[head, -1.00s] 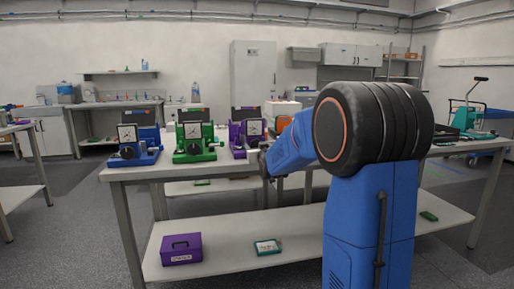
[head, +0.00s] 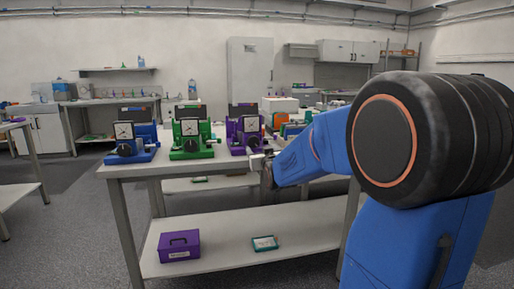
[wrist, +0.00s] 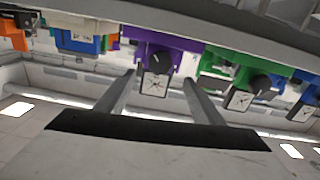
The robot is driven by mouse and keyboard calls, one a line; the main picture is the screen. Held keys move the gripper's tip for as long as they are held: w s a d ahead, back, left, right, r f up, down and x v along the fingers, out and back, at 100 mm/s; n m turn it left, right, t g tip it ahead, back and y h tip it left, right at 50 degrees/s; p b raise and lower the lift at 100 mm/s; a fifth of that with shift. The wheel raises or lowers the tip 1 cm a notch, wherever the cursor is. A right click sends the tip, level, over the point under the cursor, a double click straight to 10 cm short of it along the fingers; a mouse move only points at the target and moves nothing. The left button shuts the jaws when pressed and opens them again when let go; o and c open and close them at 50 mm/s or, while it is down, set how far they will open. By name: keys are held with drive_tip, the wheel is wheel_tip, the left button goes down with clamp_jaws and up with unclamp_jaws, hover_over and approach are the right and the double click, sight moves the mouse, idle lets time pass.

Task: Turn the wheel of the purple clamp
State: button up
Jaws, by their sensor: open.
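The purple clamp (head: 237,141) stands upright on the table, third from the left, with a white dial face (head: 249,124). In the wrist view, which is upside down, the purple clamp (wrist: 180,43) shows its dark wheel (wrist: 161,58) and dial (wrist: 155,86). My gripper (head: 259,160) is just to the right and front of the purple clamp in the head view. In the wrist view my gripper (wrist: 159,77) is open and empty, its two fingers pointing toward the clamp, with the dial and wheel between them in the picture. No contact shows.
A green clamp (head: 190,154) and a blue clamp (head: 145,157) stand to the left on the same table (head: 165,171). An orange and a blue device stand to the right. A purple box (head: 180,240) and a teal-edged case (head: 265,243) lie on the lower shelf.

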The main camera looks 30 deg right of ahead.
drive_tip(key=v, duration=0.7)
drive_tip(key=shift+s+a, duration=0.1)
drive_tip(key=shift+s, duration=0.05)
idle(0.8)
